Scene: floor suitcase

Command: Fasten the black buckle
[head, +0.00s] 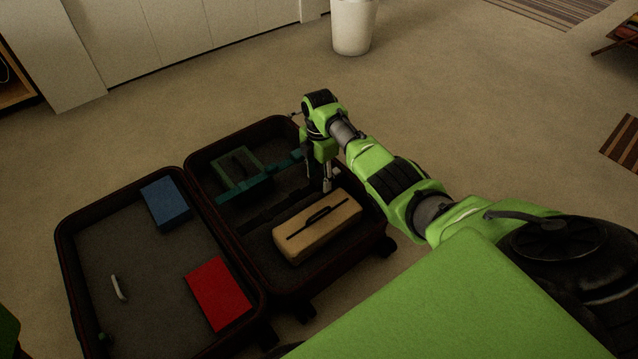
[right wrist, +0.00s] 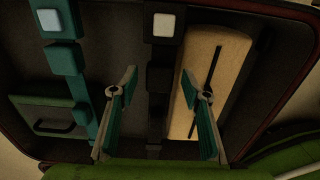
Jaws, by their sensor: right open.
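The black buckle (right wrist: 163,22), with a pale square on it, is on a black strap inside the right half of the open suitcase (head: 190,172). In the head view the black strap (head: 262,214) runs beside a tan case, partly hidden by my arm. My right gripper (head: 326,186) points down over this half. In the right wrist view its fingers (right wrist: 157,80) are apart and empty, one on each side of the black strap. I cannot tell whether the buckle's parts are joined. My left gripper is not in view.
A teal strap (right wrist: 80,92) crosses a green case (head: 236,166). The tan case (head: 316,226) lies close to the right finger. The left half holds a blue box (head: 166,203), a red box (head: 218,293) and a pale handle (head: 118,288). Open carpet lies behind the suitcase.

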